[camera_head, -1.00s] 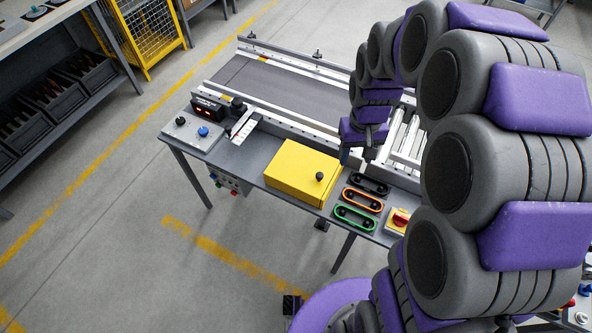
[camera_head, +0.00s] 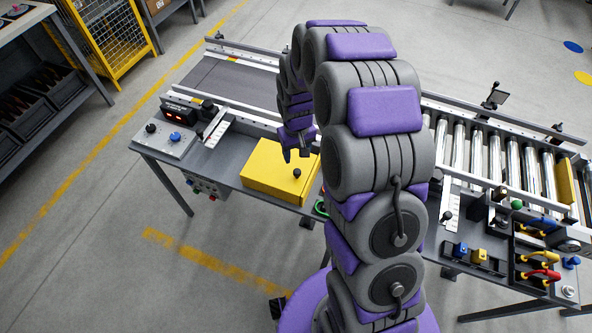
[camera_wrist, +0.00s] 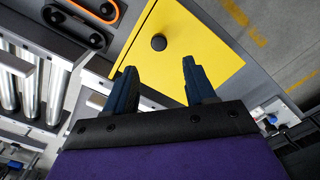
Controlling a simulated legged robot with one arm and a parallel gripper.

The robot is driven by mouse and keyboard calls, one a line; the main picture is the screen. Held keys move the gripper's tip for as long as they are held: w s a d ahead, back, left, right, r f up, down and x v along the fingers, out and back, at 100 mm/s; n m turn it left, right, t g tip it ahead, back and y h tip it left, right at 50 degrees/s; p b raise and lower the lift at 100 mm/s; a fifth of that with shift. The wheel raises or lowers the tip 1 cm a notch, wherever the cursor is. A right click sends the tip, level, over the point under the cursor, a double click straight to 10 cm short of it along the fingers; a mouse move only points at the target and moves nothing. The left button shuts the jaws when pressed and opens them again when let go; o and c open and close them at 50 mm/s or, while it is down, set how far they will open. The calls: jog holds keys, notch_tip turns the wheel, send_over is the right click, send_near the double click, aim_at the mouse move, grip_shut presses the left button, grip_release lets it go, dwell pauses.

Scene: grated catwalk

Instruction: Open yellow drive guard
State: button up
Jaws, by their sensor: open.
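The yellow drive guard (camera_head: 270,174) is a flat box-like cover on the grey bench beside the conveyor, and it looks closed. A black round knob (camera_head: 297,173) stands on its top near the right edge. In the wrist view the guard (camera_wrist: 198,45) fills the upper middle, with the knob (camera_wrist: 158,42) beyond my fingertips. My gripper (camera_head: 295,155) is above the knob end of the guard. In the wrist view my gripper (camera_wrist: 157,75) has its two dark blue fingers apart with nothing between them. They do not touch the knob.
The belt conveyor (camera_head: 240,84) runs behind the guard, with rollers (camera_head: 495,150) to the right. Orange and black handles (camera_wrist: 97,12) lie beside the guard. Floor at front left is clear.

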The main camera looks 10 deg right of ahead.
aim_at(297, 171)
notch_tip(297, 171, down, 9)
jog(key=shift+f+b, duration=0.2)
jog(key=shift+b, duration=0.7)
grip_shut()
